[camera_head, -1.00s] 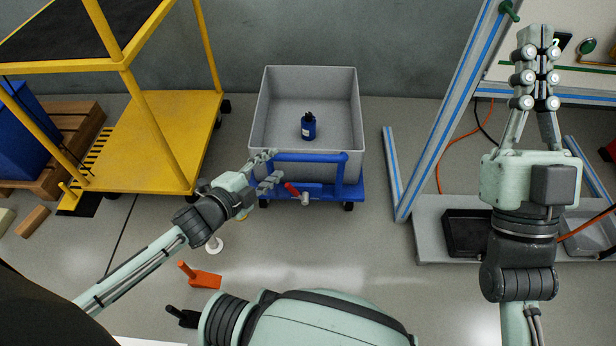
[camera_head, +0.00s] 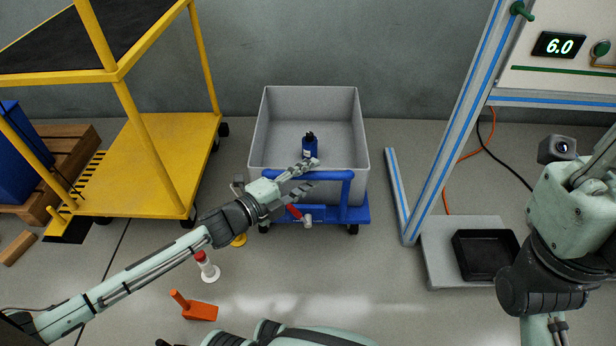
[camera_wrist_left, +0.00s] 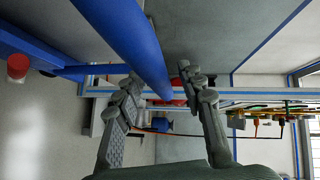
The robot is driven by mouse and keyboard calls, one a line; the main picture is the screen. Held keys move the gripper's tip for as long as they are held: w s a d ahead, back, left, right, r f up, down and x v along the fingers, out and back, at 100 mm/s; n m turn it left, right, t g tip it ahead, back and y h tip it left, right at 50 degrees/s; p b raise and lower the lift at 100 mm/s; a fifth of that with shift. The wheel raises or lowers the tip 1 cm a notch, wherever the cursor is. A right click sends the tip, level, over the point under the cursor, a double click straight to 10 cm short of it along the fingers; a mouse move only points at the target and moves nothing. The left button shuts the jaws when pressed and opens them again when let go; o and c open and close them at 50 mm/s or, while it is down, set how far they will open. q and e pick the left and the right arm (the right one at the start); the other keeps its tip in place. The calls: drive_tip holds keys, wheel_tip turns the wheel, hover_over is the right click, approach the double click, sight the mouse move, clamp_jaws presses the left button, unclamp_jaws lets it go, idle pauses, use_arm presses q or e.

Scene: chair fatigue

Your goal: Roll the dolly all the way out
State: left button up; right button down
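The blue dolly (camera_head: 356,214) stands on the floor in front of the grey wall, with a grey open bin (camera_head: 263,119) on it. Its blue push handle (camera_head: 345,176) faces me. My left gripper (camera_head: 307,175) is at the left part of this handle. In the left wrist view, the left gripper (camera_wrist_left: 166,88) has its fingers spread, and the blue handle bar (camera_wrist_left: 122,35) runs in between them; contact cannot be told. My right gripper (camera_head: 598,160) is at the right edge, partly cut off, away from the dolly.
A yellow cart (camera_head: 165,150) stands left of the dolly. A blue-striped frame (camera_head: 455,120) and a grey base with a black tray (camera_head: 485,255) stand to the right. An orange wedge (camera_head: 195,308) and a red-topped white post (camera_head: 207,266) are on the floor before the dolly.

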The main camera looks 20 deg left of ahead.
use_arm(q)
drive_tip(key=shift+c, duration=0.2)
clamp_jaws()
idle(0.4)
